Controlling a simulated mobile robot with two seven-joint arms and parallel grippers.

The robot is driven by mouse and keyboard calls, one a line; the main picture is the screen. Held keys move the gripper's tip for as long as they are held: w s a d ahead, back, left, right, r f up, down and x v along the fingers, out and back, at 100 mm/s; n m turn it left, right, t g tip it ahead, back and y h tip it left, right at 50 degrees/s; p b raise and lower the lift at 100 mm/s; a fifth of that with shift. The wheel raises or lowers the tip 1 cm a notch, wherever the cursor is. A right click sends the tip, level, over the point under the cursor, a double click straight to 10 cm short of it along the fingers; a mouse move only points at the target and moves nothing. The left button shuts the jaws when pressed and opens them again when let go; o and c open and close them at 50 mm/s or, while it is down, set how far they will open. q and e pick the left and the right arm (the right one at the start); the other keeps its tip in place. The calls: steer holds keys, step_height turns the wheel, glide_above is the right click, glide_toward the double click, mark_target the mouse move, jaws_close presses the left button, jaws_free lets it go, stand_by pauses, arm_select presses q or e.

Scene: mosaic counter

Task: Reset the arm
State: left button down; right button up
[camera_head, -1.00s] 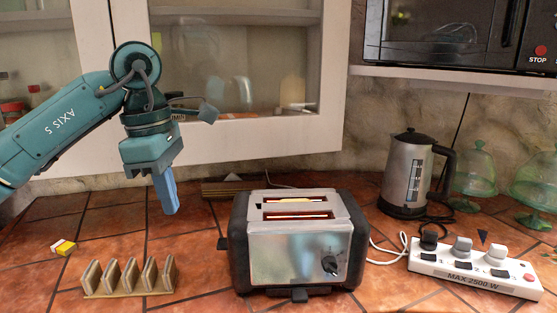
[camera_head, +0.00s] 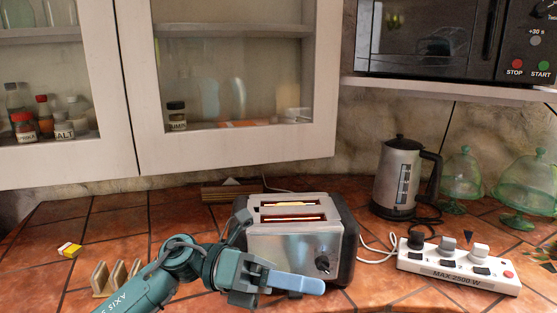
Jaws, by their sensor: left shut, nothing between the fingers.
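My left arm comes in from the bottom left and lies low in front of the toaster. My left gripper (camera_head: 312,287) points to the right, with its blue fingers shut and nothing between them. It covers the lower left part of the toaster's front. The silver and black toaster (camera_head: 300,240) stands upright on the tiled counter, with something pale in its rear slot and an orange glow in its slots. My right gripper is not in view.
A toast rack (camera_head: 100,279) stands at the left, partly hidden by my arm. A power strip (camera_head: 458,268), a kettle (camera_head: 398,180) and green glass domes (camera_head: 527,183) stand right. Cabinets (camera_head: 235,155) and a microwave (camera_head: 440,40) hang above.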

arm_select(q)
steer(key=w+a+f+n+t+y+p, duration=0.1)
steer(key=a+f+n+t+y, duration=0.2)
steer(key=n+t, duration=0.7)
steer(key=w+a+f+n+t+y+p, duration=0.1)
steer(key=w+a+f+n+t, duration=0.3)
steer(key=n, duration=0.9)
steer(key=s+a+f+n+t+y, duration=0.1)
steer(key=a+f+n+t+y, duration=0.15)
steer(key=f+n+t, duration=0.6)
steer(key=s+a+f+n+g+y, duration=0.3)
steer(key=s+a+f+n, duration=0.1)
steer(key=s+f+n, duration=0.3)
steer(key=s+a+f+n+g+y+p, duration=0.1)
steer(key=s+a+f+n+g+y, duration=0.2)
steer(key=s+f+n, duration=0.3)
step_height(320, 180, down, 3)
steer(key=shift+s+a+r+n+y, duration=0.15)
steer(key=shift+s+a+n+y, duration=0.3)
steer(key=shift+y, duration=0.3)
